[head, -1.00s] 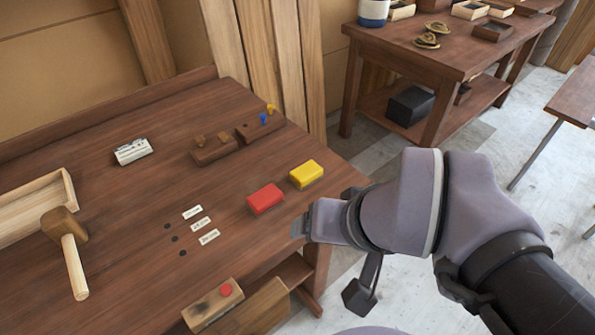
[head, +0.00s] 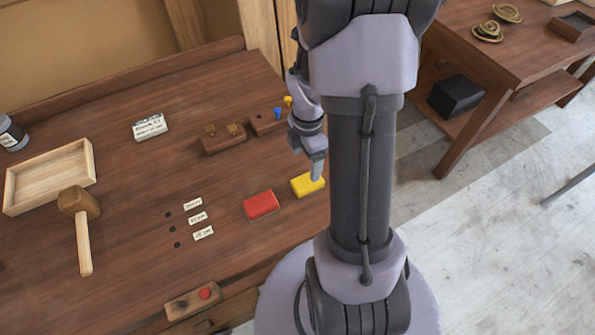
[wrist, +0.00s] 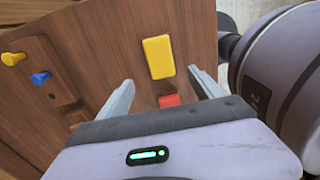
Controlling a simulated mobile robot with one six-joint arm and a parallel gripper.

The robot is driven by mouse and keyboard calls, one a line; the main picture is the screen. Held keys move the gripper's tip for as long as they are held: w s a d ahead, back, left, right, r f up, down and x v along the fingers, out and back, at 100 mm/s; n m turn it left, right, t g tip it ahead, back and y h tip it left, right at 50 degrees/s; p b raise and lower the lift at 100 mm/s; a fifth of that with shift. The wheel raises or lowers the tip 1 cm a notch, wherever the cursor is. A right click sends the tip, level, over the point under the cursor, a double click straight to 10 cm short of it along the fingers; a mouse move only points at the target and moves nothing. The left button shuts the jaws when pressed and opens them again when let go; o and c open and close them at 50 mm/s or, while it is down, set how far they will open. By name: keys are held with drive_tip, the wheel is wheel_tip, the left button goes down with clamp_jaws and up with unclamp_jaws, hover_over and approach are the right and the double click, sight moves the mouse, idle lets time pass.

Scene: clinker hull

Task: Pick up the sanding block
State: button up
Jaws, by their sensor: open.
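A yellow block (head: 303,186) and a red block (head: 261,205) lie side by side near the right end of the workbench; I cannot tell for sure which one is the sanding block. My gripper (head: 316,171) is open and empty, pointing down at the yellow block and partly covering it in the head view. In the wrist view, the yellow block (wrist: 158,57) shows between and just beyond the tips of my open gripper (wrist: 161,77). The red block (wrist: 168,100) is nearer the palm there, partly hidden. I see no firm contact.
Wooden holders (head: 222,139) with blue and yellow pegs stand behind the blocks. A mallet (head: 82,235), a wooden tray (head: 48,178) and a white box (head: 150,127) are further left. Small labels (head: 197,218) lie left of the red block. A second table (head: 505,60) stands right.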

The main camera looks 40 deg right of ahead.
sight(307, 181)
drive_tip(key=f+b, duration=0.1)
drive_tip(key=f, duration=0.2)
drive_tip(key=f+b, duration=0.1)
drive_tip(key=f, duration=0.3)
drive_tip(key=f+b, duration=0.1)
drive_tip(key=f, duration=0.3)
drive_tip(key=shift+s+d+f, duration=0.1)
drive_tip(key=shift+d+f, duration=0.05)
drive_tip(key=shift+d, duration=0.25)
drive_tip(key=shift+c, duration=0.5)
drive_tip(key=c, duration=1.3)
drive_tip(key=shift+c, duration=0.2)
